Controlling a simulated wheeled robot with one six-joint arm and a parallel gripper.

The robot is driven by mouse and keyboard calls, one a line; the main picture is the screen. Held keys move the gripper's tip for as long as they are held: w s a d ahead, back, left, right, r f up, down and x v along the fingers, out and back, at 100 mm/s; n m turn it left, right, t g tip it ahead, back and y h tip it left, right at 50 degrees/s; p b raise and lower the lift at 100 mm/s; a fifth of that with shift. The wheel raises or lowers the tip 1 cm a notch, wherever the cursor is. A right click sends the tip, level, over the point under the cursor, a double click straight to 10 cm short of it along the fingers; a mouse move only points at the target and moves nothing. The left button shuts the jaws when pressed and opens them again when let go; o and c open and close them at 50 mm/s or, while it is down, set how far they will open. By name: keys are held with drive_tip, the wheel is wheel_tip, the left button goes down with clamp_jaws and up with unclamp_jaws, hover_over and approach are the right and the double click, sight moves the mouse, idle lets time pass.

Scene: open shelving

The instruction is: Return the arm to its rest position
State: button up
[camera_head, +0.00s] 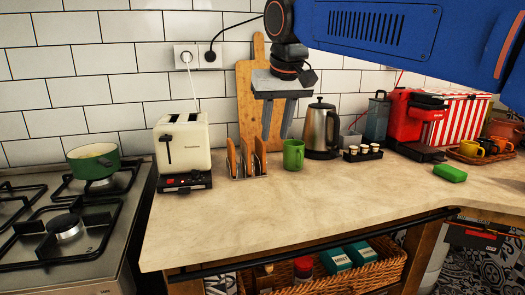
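My gripper (277,118) hangs above the middle of the counter, with its two grey fingers pointing down and a clear gap between them. Nothing shows between the fingers. My blue arm reaches in from the upper right. A green mug (293,154) stands on the counter just below and to the right of the fingertips. In the picture the fingers lie between the wooden rack on the left and the kettle on the right. How far the fingertips are above the counter I cannot tell exactly.
A toaster (183,142), a rack with wooden pieces (247,160), a kettle (321,130), a tray of small cups (362,154) and a red coffee machine (415,120) stand along the back. A green pot (93,162) sits on the stove. The counter's front (310,215) is clear.

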drive_tip(key=s+d+f, duration=0.5)
drive_tip(key=d+f, duration=0.1)
drive_tip(key=d, duration=0.4)
drive_tip(key=s+d+f+m, duration=0.1)
drive_tip(key=s+d+f, duration=0.7)
drive_tip(key=s+f, duration=0.2)
drive_tip(key=s+d+f+m+h, duration=0.1)
drive_tip(key=s+d+f+m, duration=0.1)
drive_tip(key=s+d+f, duration=0.6)
wheel_tip(320, 180, down, 6)
drive_tip(key=shift+s+f+t, duration=0.2)
drive_tip(key=shift+s+t, duration=0.1)
drive_tip(key=shift+s, duration=0.7)
